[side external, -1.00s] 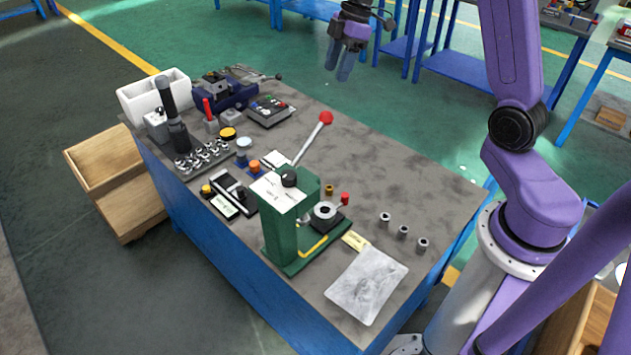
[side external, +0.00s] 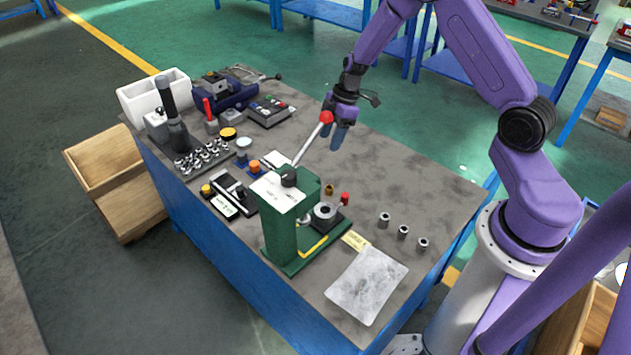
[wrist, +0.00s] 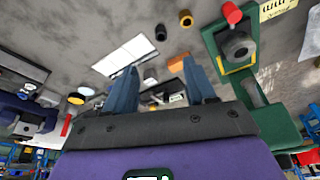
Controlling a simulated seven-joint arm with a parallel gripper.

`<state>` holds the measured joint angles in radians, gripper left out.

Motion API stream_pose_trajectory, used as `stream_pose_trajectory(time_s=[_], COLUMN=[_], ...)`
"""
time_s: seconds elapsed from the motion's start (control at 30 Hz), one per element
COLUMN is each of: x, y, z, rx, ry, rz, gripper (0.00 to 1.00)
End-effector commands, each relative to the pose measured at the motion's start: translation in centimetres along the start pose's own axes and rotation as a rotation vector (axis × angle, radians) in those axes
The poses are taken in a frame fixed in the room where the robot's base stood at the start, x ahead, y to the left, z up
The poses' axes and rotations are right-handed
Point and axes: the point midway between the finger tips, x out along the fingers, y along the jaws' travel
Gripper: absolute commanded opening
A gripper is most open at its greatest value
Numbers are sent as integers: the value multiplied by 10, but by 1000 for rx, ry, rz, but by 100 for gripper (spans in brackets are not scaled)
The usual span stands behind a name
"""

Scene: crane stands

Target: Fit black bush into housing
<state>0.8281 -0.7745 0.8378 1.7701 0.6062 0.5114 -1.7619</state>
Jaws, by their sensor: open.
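A small black bush (wrist: 160,32) stands on the bench in the wrist view, beside a bronze bush (wrist: 185,19). In the side view the bronze bush (side external: 329,189) shows behind the green press (side external: 283,228), but I cannot make out the black one. A grey round housing (side external: 323,210) sits at the press base by a red knob; it also shows in the wrist view (wrist: 238,46). My gripper (side external: 341,138) is above the bench beyond the press, by the lever's red ball. In the wrist view its blue fingers (wrist: 160,78) are apart and empty.
The press lever (side external: 310,145) rises close to my gripper. Several grey sleeves (side external: 403,232) stand at the right, near a clear bag (side external: 367,284). A vise (side external: 223,90) and a rack of small metal parts (side external: 204,155) fill the left. The bench's back right is clear.

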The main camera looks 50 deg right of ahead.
Motion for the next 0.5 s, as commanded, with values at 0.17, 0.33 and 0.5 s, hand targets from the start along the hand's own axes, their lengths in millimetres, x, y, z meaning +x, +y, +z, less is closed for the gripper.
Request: stream_pose_trajectory(time_s=[0.17,0.33,0.5], x=[32,60,78], y=[0,-1,0], z=[0,0,0], rx=[-1,1,0], ry=[-1,-1,-1], rz=[-2,-2,-1], gripper=[55,55,55])
